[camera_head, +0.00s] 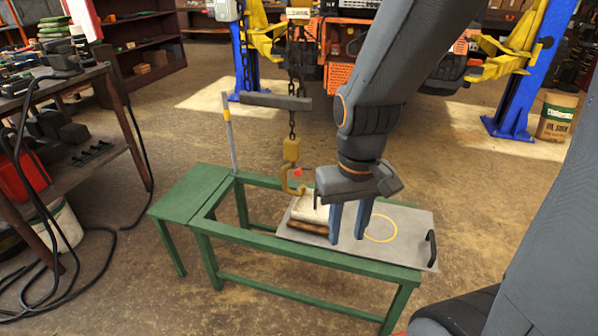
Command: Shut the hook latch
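A yellow-brown hook (291,184) hangs from a chain above the left part of the green frame. A small red piece (297,172), probably the latch, shows at the right of the hook's opening; whether it closes the mouth is too small to tell. My gripper (347,241) points down to the right of the hook, apart from it. Its two blue fingers stand apart with nothing visible between them, over the grey board. The gripper's body is beside the hook's right side in the picture.
The green frame (203,226) carries a grey board (409,225) with a black handle (432,248), a yellow ring (380,229) and a pale block (310,209). A dark bar (276,102) crosses near the chain (292,122). A cluttered bench stands left.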

